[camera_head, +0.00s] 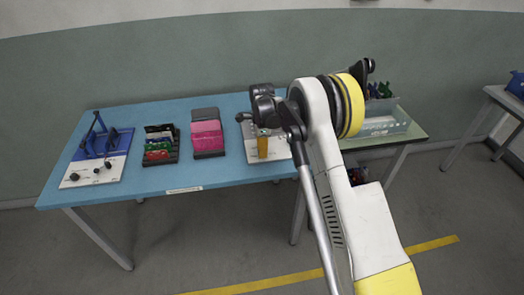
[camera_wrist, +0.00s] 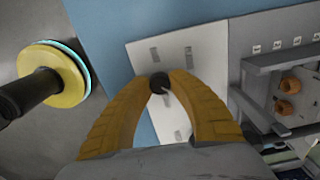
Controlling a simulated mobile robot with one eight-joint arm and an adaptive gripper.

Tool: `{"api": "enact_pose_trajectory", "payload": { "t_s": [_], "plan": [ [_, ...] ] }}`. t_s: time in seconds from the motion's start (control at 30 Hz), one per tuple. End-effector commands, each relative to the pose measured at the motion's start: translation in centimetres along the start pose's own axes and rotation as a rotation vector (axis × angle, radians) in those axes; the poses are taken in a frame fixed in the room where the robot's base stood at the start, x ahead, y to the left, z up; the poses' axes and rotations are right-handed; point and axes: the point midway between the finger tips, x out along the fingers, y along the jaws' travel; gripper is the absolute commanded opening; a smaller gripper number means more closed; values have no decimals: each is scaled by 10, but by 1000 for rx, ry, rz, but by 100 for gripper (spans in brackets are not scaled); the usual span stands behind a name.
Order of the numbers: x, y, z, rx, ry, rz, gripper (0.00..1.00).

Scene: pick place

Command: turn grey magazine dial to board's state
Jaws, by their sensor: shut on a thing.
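In the wrist view my gripper (camera_wrist: 161,88) has its two orange-brown fingertips closed around a small dark round dial (camera_wrist: 157,80). The dial stands on a white plate (camera_wrist: 140,55) with several short grey marks around it. To its right is the grey magazine (camera_wrist: 248,98), a frame with small labels and round orange pieces inside. In the head view my gripper (camera_head: 262,147) reaches down over the white plate (camera_head: 247,137) on the right part of the blue table. My arm hides most of the magazine there. The dial's exact pointing direction cannot be told.
On the blue table (camera_head: 222,176) stand a blue fixture (camera_head: 95,145) on a white plate with dark knobs, a black tray (camera_head: 174,158) of coloured items, and a box with pink pieces (camera_head: 207,136). A clear bin (camera_head: 392,125) stands on the green table at right.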

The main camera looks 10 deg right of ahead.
Motion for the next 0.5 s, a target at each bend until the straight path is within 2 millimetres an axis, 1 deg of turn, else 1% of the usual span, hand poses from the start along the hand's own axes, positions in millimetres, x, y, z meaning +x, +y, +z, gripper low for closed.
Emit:
{"api": "enact_pose_trajectory", "payload": {
  "t_s": [0.5],
  "plan": [
    [0,0,0,482,-1,0,0]
  ]
}}
